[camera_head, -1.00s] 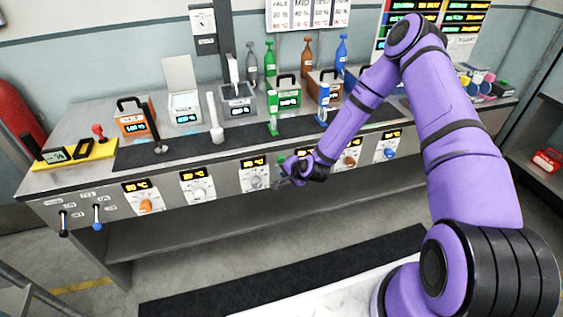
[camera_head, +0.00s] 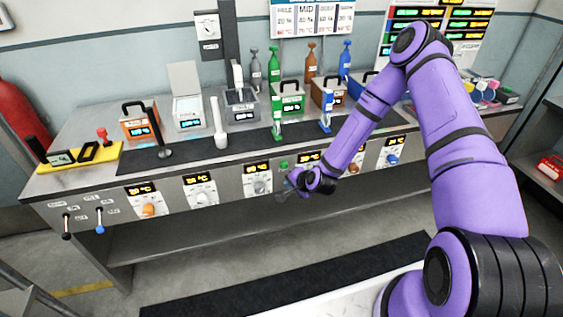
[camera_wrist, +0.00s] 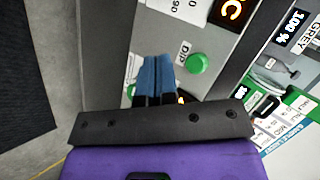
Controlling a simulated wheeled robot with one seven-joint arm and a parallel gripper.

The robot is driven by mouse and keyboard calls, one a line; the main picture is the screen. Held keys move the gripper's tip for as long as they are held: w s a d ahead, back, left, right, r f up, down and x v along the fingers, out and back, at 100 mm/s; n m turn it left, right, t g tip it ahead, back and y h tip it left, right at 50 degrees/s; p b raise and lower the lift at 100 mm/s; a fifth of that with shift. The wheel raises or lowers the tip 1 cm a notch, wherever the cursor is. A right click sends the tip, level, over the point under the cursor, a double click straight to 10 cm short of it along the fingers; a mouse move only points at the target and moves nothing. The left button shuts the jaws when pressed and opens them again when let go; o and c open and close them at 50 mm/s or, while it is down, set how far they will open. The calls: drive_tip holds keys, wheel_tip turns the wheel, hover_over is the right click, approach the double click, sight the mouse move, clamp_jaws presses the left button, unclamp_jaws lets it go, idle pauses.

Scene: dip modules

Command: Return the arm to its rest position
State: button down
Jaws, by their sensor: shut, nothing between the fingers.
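My purple arm reaches from the right of the head view over the front of the bench, bent at a raised elbow. My gripper (camera_head: 288,187) is in front of the bench's control panel, close to a green button, with clear air below it. In the wrist view my gripper (camera_wrist: 156,62) shows its two blue fingertips side by side, shut with nothing between them. The green button (camera_wrist: 197,63), with a DIP label beside it, is just right of the fingertips. I cannot tell the exact gap between them.
The bench (camera_head: 75,190) carries coloured modules, such as an orange one (camera_head: 139,124) and a green one (camera_head: 290,101), and several bottles behind. Knobs and displays line its front panel. A dark mat (camera_head: 290,280) lies on the floor. The space before the bench is open.

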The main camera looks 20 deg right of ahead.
drive_tip(key=s+d+r+n+g+h, duration=0.1)
drive_tip(key=s+d+r+n, duration=0.15)
drive_tip(key=r, duration=0.85)
drive_tip(key=s+d+r+n+g+h, duration=0.1)
drive_tip(key=s+r+n, duration=0.15)
drive_tip(key=r, duration=0.95)
drive_tip(key=s+d+r+n+g+h, duration=0.1)
drive_tip(key=s+d+r+n, duration=0.15)
drive_tip(key=r, duration=0.85)
drive_tip(key=s+r+n, duration=0.1)
drive_tip(key=s+r, duration=0.5)
drive_tip(key=s, duration=0.3)
drive_tip(key=s+d+r+n, duration=0.1)
drive_tip(key=s+r, duration=0.4)
drive_tip(key=s, duration=0.4)
drive_tip(key=s+r+n, duration=0.1)
drive_tip(key=s+r, duration=0.5)
drive_tip(key=s, duration=0.4)
drive_tip(key=shift+d+r+g+h, duration=0.15)
drive_tip(key=shift+r+g+h, duration=0.15)
drive_tip(key=shift+g+h, duration=0.1)
